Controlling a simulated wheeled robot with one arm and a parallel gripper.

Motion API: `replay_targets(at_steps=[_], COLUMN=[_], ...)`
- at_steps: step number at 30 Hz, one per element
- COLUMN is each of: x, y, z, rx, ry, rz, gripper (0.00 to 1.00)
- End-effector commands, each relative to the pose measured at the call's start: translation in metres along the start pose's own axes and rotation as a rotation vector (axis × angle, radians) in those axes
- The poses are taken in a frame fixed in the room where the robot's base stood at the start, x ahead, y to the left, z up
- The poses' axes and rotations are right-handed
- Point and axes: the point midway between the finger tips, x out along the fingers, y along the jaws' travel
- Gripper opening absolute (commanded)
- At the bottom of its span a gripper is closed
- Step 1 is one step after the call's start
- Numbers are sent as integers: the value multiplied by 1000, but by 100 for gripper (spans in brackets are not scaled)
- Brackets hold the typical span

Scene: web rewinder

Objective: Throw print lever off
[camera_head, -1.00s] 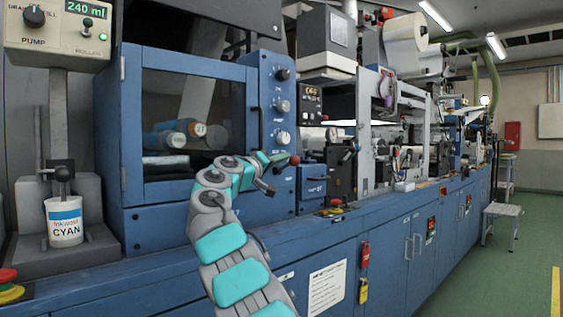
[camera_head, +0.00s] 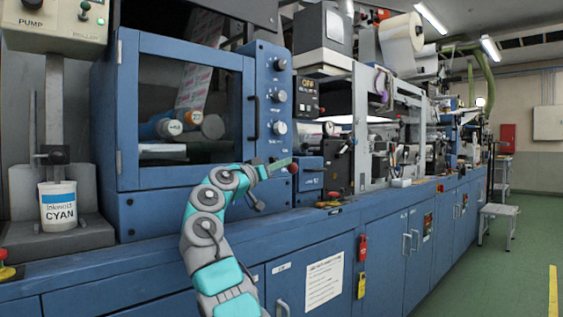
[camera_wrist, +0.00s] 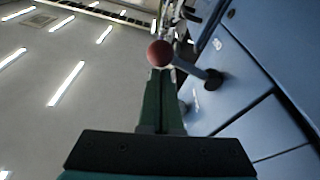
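The print lever's red ball knob (camera_head: 293,168) is at the lower right of the blue cabinet's control panel. In the wrist view the red knob (camera_wrist: 160,52) sits on a thin rod running to a dark pivot (camera_wrist: 213,78) on the blue machine side. My gripper (camera_head: 282,164) is at the knob's left in the head view. In the wrist view my gripper's green fingers (camera_wrist: 160,72) lie together, with their tips at the knob. They appear to touch it, but the exact contact is unclear. The knob is not visibly between the fingers.
A small display (camera_head: 308,84) reads OFF. The windowed blue cabinet (camera_head: 128,205) is behind my arm. A CYAN ink pot (camera_head: 58,210) stands at left under the pump unit. The blue base cabinets (camera_head: 390,255) run right, beside a clear green floor and a small step stool (camera_head: 500,211).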

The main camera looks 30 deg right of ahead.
Motion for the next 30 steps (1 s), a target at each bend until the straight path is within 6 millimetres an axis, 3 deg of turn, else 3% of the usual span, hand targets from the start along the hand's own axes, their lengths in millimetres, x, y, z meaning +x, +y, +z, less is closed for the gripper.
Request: replay_targets(at_steps=[6, 30], x=[-3, -5], y=[-2, -6], z=[11, 17], rx=[124, 117], ry=[0, 2], rz=[30, 29], gripper=[0, 0])
